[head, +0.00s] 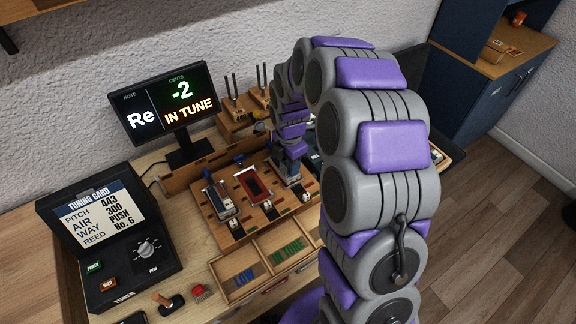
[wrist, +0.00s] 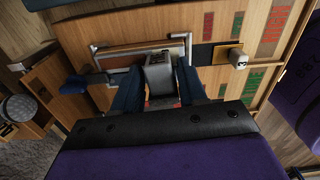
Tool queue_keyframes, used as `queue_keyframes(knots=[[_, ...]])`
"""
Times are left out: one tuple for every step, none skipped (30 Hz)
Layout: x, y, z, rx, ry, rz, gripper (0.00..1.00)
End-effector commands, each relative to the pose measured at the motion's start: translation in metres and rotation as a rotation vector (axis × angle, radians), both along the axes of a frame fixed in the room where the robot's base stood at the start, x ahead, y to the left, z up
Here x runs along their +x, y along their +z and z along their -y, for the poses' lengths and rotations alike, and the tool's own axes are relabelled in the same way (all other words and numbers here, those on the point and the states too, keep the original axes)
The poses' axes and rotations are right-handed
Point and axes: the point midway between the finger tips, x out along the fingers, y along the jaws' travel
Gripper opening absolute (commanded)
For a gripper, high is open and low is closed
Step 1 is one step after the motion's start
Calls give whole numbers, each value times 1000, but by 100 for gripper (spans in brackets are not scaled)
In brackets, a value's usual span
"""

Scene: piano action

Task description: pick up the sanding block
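My gripper (wrist: 160,82) points down over the rightmost station of the slotted wooden board; it shows from behind in the head view (head: 290,165). Its two dark blue fingers stand apart on either side of a grey block (wrist: 160,70), which looks like the sanding block. The block is very close to both fingers; whether they press on it is not clear. It lies at a metal frame (wrist: 120,50) with an orange-brown strip. Something red shows below the block, mostly hidden by my gripper. In the head view my arm hides much of this spot.
Left of my gripper are a red station (head: 253,185) and a grey-blue one (head: 219,200). A tray (head: 232,288) marked LOW and IN TUNE lies in front. A monitor (head: 165,105) reads -2, IN TUNE. A tuner (head: 110,240) stands left. Wooden holders with upright tools (head: 238,118) stand behind.

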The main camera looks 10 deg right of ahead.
Motion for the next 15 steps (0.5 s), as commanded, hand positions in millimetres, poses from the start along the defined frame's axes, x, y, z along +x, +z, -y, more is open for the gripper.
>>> queue_keyframes(knots=[[0,0,0,0,0,0,36],[0,0,0,0,0,0,34],[0,0,0,0,0,0,30],[0,0,0,0,0,0,27],[0,0,0,0,0,0,24],[0,0,0,0,0,0,20],[0,0,0,0,0,0,17],[0,0,0,0,0,0,14],[0,0,0,0,0,0,11],[0,0,0,0,0,-1,8],[0,0,0,0,0,-1,5],[0,0,0,0,0,-1,2],[0,0,0,0,0,-1,1],[0,0,0,0,0,-1,0],[0,0,0,0,0,-1,0]])
